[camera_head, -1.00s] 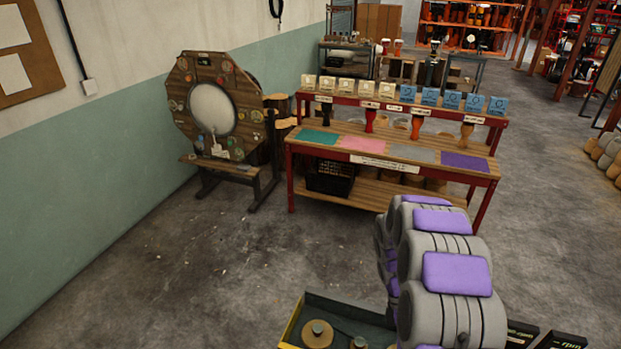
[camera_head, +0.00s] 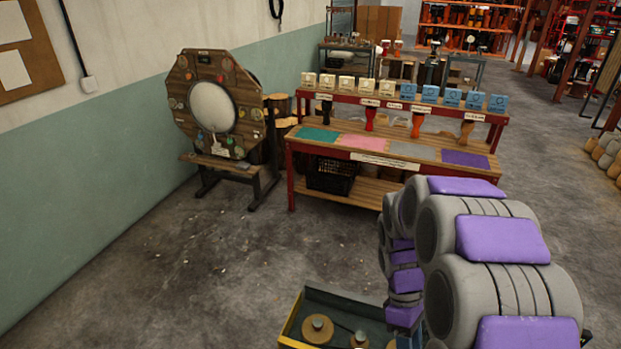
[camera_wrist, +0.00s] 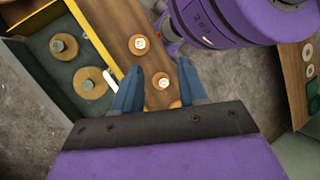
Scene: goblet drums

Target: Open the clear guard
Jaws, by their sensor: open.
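An octagonal wooden board (camera_head: 186,97) on a stand is at the left in the head view, with a round pale disc (camera_head: 212,108) at its centre. I cannot tell whether this disc is the clear guard; no see-through cover shows plainly in either view. My gripper (camera_wrist: 158,64) shows in the wrist view with two blue fingers apart and nothing between them. It hangs over a wooden strip with two white-topped round knobs (camera_wrist: 161,81). In the head view my arm fills the lower right and my gripper is not visible.
A red-framed workbench (camera_head: 290,160) with coloured mats stands right of the board. A yellow-edged tray (camera_head: 292,328) holding round wooden pieces is at the bottom, also in the wrist view (camera_wrist: 97,41). A wall runs along the left.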

